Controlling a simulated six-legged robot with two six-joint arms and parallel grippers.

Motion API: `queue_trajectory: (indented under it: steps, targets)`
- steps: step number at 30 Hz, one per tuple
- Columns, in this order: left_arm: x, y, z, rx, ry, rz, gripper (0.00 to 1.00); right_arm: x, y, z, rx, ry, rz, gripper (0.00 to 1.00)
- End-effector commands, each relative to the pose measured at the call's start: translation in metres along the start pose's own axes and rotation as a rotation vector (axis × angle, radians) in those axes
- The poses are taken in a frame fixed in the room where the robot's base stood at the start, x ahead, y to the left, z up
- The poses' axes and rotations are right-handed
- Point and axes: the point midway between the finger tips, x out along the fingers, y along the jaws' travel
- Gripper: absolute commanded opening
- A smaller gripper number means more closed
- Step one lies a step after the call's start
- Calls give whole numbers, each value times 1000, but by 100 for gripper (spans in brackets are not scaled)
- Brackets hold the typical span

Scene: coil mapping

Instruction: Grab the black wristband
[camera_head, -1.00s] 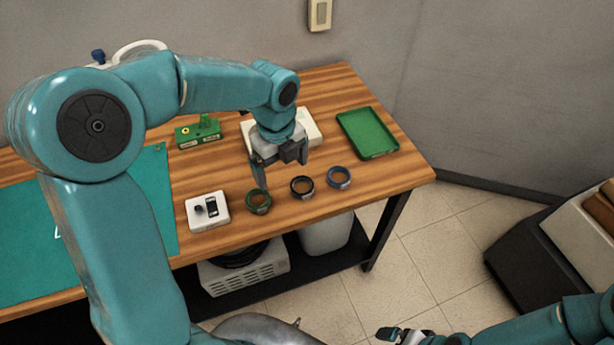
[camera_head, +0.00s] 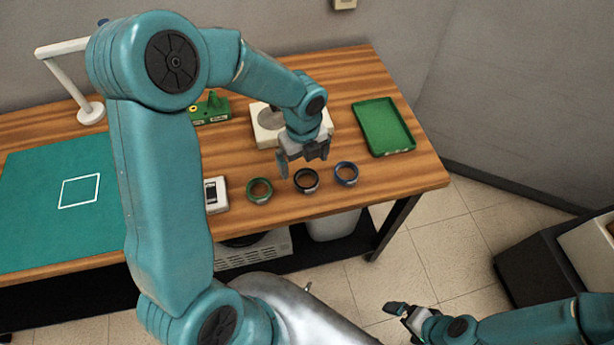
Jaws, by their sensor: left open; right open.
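The black wristband (camera_head: 306,181) lies on the wooden table between a green wristband (camera_head: 259,190) on its left and a blue wristband (camera_head: 346,174) on its right. My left gripper (camera_head: 304,165) is open and empty, pointing down. In the picture it appears just behind and above the black wristband; its exact height is hard to tell. My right gripper (camera_head: 398,317) is open, low at the bottom of the picture, away from the table and over the floor.
A green tray (camera_head: 383,127) lies at the table's right. A white device (camera_head: 267,126) stands behind my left gripper, and a small white box (camera_head: 216,195) sits left of the bands. A teal mat (camera_head: 65,205) covers the table's left.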

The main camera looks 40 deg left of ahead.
Motion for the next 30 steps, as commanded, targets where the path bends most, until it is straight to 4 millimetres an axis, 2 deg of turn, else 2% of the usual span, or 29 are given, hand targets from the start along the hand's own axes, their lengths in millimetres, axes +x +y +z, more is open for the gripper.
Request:
queue_trajectory:
  steps: [1, 8, 15, 18, 24, 26, 27, 30]
  targets:
    - [8, 0, 0, 1, 2, 2, 100, 0, 0, 0, 0, 0, 0, 100]
    - [26, -3, 0, 1, 2, 1, 100, -4, -1, 0, 0, 0, 0, 100]
    - [64, -7, -1, 0, 2, 1, 100, -8, -3, 0, 0, 0, 0, 100]
    - [70, -8, 0, 0, 1, 0, 100, -8, -3, 0, 0, 0, 0, 100]
    - [71, -8, 0, 0, 0, -2, 100, -8, -3, 0, 0, 0, 0, 100]
    - [71, -8, 0, 0, 0, -2, 83, -8, -3, 0, 0, 0, 0, 100]
    - [70, -8, 0, 0, 0, -2, 70, -8, -3, 0, 0, 0, 0, 100]
    - [70, -8, 0, 0, 0, -2, 40, -8, -3, 0, 0, 0, 0, 100]
